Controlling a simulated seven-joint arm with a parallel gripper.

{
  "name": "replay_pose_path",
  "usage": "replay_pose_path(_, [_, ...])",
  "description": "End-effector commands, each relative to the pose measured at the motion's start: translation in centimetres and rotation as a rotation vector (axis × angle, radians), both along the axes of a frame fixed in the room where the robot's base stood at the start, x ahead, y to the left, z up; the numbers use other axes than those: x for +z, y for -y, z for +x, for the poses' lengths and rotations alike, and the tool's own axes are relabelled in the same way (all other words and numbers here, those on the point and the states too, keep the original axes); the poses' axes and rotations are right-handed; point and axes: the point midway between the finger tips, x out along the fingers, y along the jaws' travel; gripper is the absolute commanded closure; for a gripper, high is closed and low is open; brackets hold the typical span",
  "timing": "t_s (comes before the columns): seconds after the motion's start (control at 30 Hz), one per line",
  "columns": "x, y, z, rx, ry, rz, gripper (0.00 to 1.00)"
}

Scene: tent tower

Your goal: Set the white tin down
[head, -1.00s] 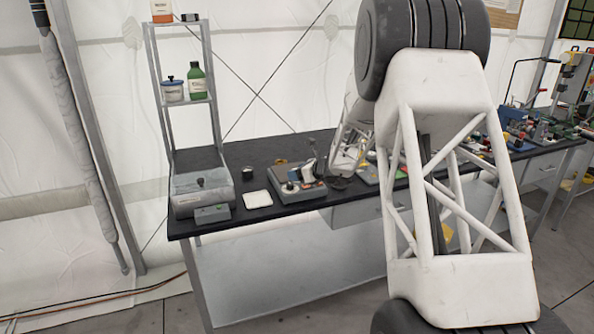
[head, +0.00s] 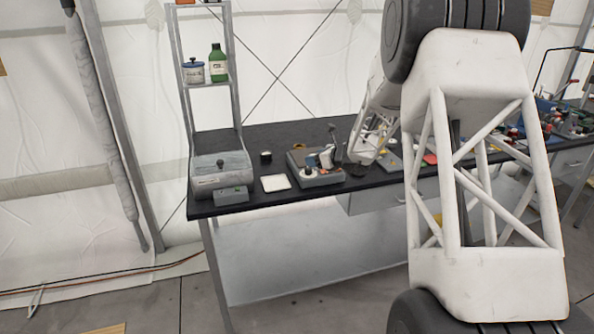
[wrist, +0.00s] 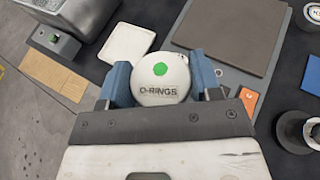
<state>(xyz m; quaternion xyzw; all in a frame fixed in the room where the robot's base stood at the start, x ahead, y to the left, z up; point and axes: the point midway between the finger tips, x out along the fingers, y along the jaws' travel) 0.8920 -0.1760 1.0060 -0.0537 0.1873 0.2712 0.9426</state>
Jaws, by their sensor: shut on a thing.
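The white tin (wrist: 160,75) is round, with a green dot and the word O-RINGS on its lid. In the wrist view my gripper (wrist: 163,88) is shut on it, with a blue finger at each side. The lid faces the camera. The tin's underside is hidden, so I cannot tell whether it touches the surface below. A shallow white square tray (wrist: 128,42) lies just beyond the tin to the upper left, apart from it. The tray also shows on the bench in the head view (head: 275,183). The tin is too small to make out clearly there.
A grey case (head: 220,172) with a small grey box (head: 232,195) stands left of the tray. A brown-grey flat plate (wrist: 232,35) and an orange piece (wrist: 248,100) lie right of the tin. A shelf with a green bottle (head: 218,63) stands at the bench's left end.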

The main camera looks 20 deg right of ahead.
Motion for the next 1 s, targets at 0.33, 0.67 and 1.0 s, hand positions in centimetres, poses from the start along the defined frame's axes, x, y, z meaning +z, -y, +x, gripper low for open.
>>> replay_pose_path(0.33, [0.1,-4.1,-1.1,-0.081,0.000,0.000,0.71])
replay_pose_path(0.67, [-1.0,-9.5,-4.2,-0.221,-0.001,0.000,0.71])
replay_pose_path(1.0, [-2.9,-13.2,-7.9,-0.338,-0.001,0.000,0.71])
